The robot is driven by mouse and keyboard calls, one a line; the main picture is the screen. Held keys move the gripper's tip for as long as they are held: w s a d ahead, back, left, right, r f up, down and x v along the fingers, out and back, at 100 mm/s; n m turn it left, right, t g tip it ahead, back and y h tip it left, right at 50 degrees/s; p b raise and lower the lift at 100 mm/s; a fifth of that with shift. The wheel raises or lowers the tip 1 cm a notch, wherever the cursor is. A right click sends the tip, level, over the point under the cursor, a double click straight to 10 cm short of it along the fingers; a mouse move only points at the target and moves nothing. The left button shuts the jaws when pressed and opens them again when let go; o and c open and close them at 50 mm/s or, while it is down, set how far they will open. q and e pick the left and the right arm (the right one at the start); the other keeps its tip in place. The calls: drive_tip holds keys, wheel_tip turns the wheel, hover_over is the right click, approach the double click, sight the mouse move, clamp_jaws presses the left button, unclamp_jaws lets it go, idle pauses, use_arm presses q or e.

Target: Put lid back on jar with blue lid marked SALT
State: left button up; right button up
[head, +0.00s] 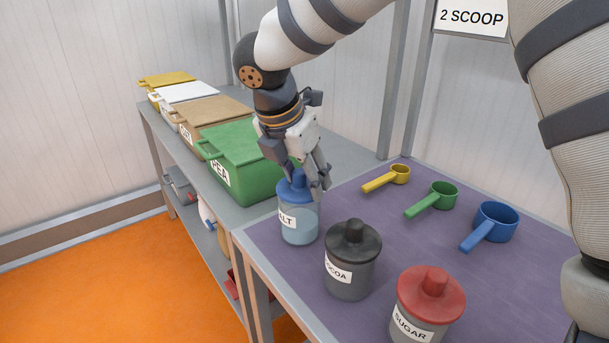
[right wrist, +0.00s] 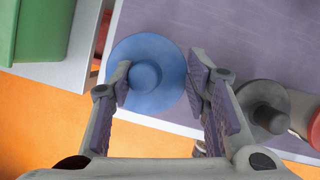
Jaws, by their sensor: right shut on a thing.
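The SALT jar (head: 299,226) is clear with a pale blue fill and a white label, and stands upright near the left edge of the purple-topped table. Its blue lid (head: 294,190) is at the jar's mouth; I cannot tell whether it is fully seated. My right gripper (head: 309,178) reaches down from above and is shut on the lid. In the right wrist view the round blue lid (right wrist: 146,96) with its central knob lies between the fingers (right wrist: 160,84), covering the jar below. My left gripper is not in view.
The COCOA jar (head: 352,272) with a black lid and the SUGAR jar (head: 420,310) with a red lid stand close by. Yellow (head: 388,178), green (head: 434,198) and blue (head: 490,226) scoops lie behind. A green bin (head: 243,150) is at the left.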

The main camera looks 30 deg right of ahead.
drive_tip(key=shift+f, duration=0.15)
idle(0.4)
drive_tip(key=o, duration=1)
drive_tip(key=shift+o, duration=0.6)
drive_tip(key=o, duration=0.4)
drive_tip(key=shift+r, duration=3.55)
